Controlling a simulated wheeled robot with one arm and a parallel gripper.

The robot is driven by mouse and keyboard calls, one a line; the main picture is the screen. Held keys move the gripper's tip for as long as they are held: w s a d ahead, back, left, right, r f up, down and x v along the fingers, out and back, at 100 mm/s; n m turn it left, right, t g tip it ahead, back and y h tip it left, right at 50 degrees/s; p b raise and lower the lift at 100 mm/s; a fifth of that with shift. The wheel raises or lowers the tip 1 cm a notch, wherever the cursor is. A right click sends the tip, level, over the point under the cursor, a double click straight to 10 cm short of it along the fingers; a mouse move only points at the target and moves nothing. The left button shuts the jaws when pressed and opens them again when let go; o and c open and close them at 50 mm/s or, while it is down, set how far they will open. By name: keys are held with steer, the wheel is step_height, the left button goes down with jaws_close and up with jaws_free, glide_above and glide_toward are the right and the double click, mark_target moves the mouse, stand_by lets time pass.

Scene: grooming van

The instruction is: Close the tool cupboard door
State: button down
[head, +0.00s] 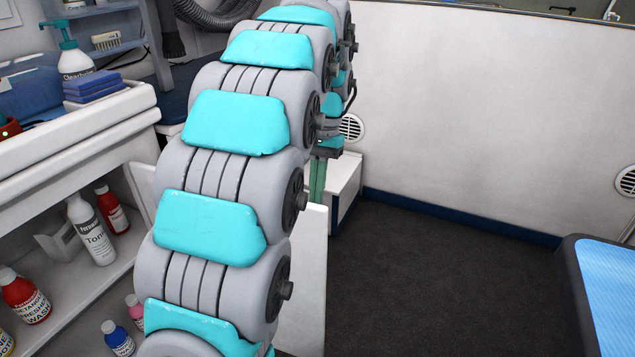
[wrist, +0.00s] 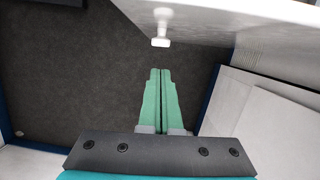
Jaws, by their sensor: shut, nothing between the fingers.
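The tool cupboard door (head: 304,285) is a white panel that stands open, out from the right end of the white cupboard (head: 75,165) with its open shelves. My arm hides much of the door in the head view. In the wrist view the door (wrist: 235,18) crosses the top, with a small white knob (wrist: 161,27) on its face. My gripper (head: 317,198) is past the door's far side, pointing down, with green fingers. In the wrist view my gripper (wrist: 160,72) is shut and empty, a little below the knob in the picture. I see no contact with the door.
Bottles (head: 92,230) stand on the cupboard shelves. A white box (head: 345,185) stands against the back wall, close to my gripper; it also shows at right in the wrist view (wrist: 250,120). A blue-topped table (head: 605,285) is at right. Dark floor (head: 440,270) between is clear.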

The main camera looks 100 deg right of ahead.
mark_target(307, 226)
steer(key=shift+w+a+f, duration=0.35)
steer(key=shift+a+f, duration=0.4)
steer(key=shift+a, duration=0.05)
steer(key=shift+w+a+f, duration=0.4)
steer(key=shift+a+f, duration=0.35)
steer(key=shift+w+a+f, duration=0.35)
steer(key=shift+a+f, duration=0.4)
steer(key=shift+a, duration=0.05)
